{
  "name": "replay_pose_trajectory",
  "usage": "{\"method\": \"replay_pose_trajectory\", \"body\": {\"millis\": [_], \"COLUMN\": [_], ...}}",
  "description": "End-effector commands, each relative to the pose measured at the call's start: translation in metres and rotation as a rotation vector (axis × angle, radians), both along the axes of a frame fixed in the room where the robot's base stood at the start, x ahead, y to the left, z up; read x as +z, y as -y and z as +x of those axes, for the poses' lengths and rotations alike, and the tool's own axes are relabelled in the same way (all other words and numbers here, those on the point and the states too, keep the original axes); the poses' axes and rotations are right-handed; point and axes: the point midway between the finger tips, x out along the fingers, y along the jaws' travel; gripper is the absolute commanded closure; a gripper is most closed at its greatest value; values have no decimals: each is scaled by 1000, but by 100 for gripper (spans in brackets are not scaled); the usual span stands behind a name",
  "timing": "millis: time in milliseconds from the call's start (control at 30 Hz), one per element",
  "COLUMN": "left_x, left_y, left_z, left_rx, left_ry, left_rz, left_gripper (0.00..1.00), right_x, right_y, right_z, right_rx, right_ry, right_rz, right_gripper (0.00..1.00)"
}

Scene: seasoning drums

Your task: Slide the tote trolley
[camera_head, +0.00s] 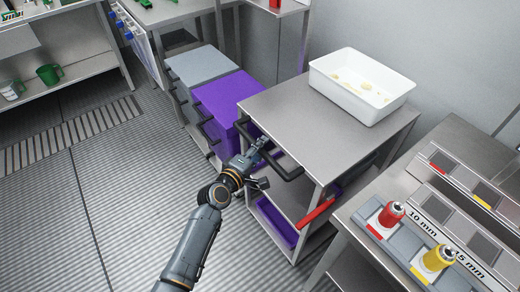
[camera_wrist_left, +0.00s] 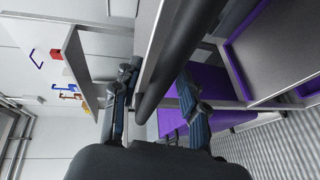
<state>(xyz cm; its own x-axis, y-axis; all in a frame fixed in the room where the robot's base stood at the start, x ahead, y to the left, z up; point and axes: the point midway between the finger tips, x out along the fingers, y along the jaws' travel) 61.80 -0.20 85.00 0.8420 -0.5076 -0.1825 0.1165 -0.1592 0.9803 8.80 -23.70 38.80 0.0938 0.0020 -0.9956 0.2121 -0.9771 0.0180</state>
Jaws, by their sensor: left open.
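The tote trolley (camera_head: 290,110) is a grey metal cart with a flat top, lower shelves and a black bar handle (camera_head: 291,174) on its near left side. A white tote (camera_head: 345,99) with some pale yellowish pieces in it stands on its top. My left gripper (camera_head: 262,147) is at the handle, its fingers open. In the left wrist view the handle (camera_wrist_left: 176,62) runs between the two spread fingers of the gripper (camera_wrist_left: 155,105); I cannot tell whether either finger touches it. My right gripper is not in view.
The striped floor (camera_head: 110,215) at the left is clear.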

Motion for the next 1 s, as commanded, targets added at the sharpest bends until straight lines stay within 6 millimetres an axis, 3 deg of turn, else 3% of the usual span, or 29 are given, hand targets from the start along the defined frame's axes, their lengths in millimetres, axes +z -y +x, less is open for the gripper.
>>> {"method": "replay_pose_trajectory", "body": {"millis": [267,467,1000], "left_x": [0,0,-2], "left_y": [1,1,-9], "left_z": [1,1,-6], "left_rx": [0,0,0], "left_ry": [0,0,-2], "left_rz": [0,0,4], "left_gripper": [59,100,100], "right_x": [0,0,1], "right_y": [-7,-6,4], "right_z": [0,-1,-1], "right_rx": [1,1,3], "right_ry": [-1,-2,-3], "right_rz": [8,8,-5], "right_gripper": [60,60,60]}}
